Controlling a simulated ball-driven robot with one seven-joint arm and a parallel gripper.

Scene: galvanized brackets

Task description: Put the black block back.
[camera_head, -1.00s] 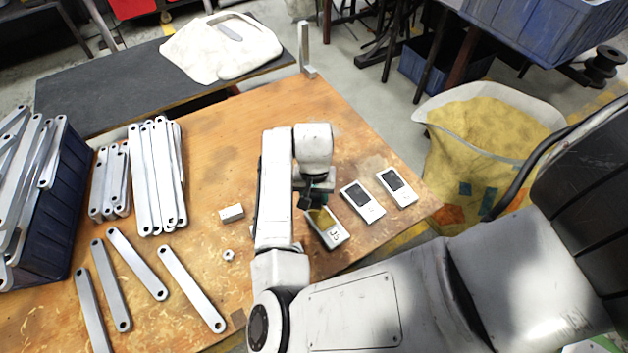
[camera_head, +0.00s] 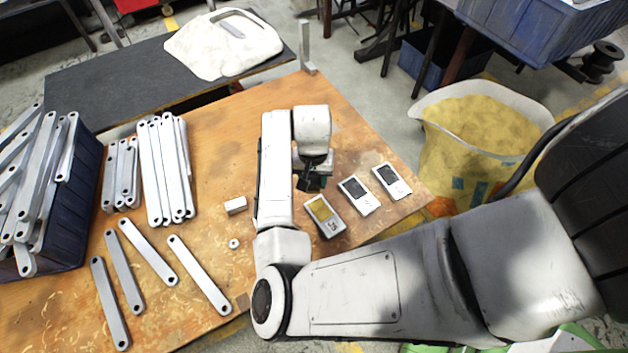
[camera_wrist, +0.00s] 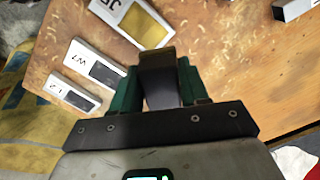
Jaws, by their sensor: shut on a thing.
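My gripper (camera_wrist: 160,85) is shut on a dark block (camera_wrist: 160,72), held between its green fingers. In the head view my gripper (camera_head: 313,180) is just behind a light grey holder with an empty yellow-floored recess (camera_head: 333,228). The block and holder look apart. The holder also shows in the wrist view (camera_wrist: 110,12), partly cut off, with its label only partly readable. Two similar holders, (camera_head: 366,207) and (camera_head: 398,189), stand to its right, each with a black block in its recess. In the wrist view their labels read W7 (camera_wrist: 76,60) and 1.2 (camera_wrist: 58,88).
A small pale block (camera_head: 235,205) and a ring (camera_head: 234,243) lie left of my arm. Galvanized brackets (camera_head: 165,170) lie on the wooden table's left side, beside a blue crate (camera_head: 75,215) of more. The table behind my gripper is clear.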

